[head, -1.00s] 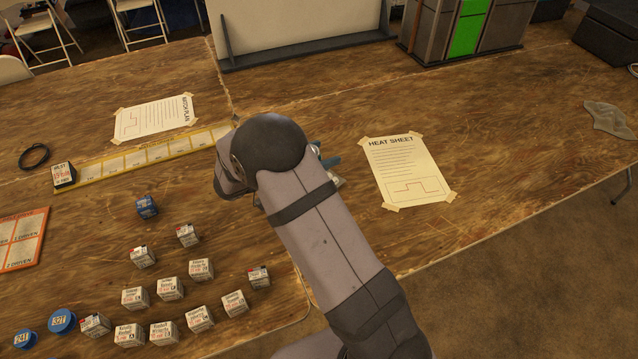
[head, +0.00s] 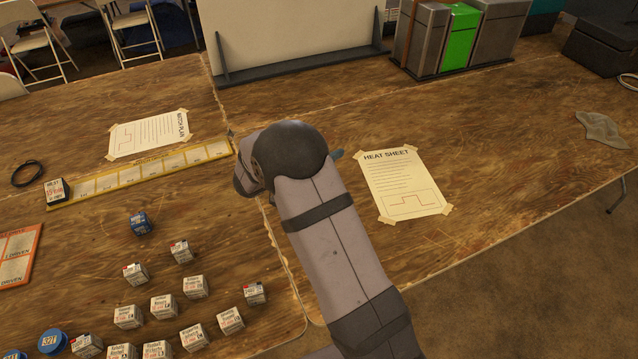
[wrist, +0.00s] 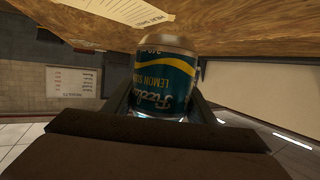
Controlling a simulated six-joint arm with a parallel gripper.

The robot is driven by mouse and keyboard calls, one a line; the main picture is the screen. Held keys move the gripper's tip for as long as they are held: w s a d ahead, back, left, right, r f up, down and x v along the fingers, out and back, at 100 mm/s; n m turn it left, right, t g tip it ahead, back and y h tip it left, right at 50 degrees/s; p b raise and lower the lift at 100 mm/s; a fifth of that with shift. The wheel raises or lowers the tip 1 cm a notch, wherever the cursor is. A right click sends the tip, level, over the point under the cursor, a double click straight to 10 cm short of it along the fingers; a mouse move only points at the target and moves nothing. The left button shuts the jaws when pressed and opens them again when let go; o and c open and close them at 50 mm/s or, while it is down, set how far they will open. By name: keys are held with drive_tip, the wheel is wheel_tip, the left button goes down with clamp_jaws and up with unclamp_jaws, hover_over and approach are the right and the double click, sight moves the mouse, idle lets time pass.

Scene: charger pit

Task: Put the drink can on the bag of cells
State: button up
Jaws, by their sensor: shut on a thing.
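My gripper (wrist: 163,98) is shut on a drink can (wrist: 165,72), with a dark finger on each side of it. The can is teal with a yellow band, a silver end and lemon lettering, which appears upside down in the wrist view. In the head view my arm covers the gripper and the can. A small blue-grey piece shows past the arm's right side, and I cannot tell what it belongs to. I cannot make out the bag of cells in either current view; the arm may hide it.
A taped heat sheet (head: 402,183) lies right of my arm. A yellow strip (head: 140,174), small labelled boxes (head: 164,306) and a blue cube (head: 140,223) lie to the left. A white board (head: 295,35) and bins (head: 463,38) stand behind. The right tabletop has free room.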

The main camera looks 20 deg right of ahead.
drive_tip(key=shift+f+p, duration=0.35)
drive_tip(key=shift+f, duration=4)
drive_tip(key=shift+f, duration=0.2)
drive_tip(key=o, duration=1.2)
drive_tip(key=shift+r, duration=0.15)
drive_tip(key=b+v, duration=0.1)
drive_tip(key=v, duration=1.1)
drive_tip(key=shift+r, duration=0.1)
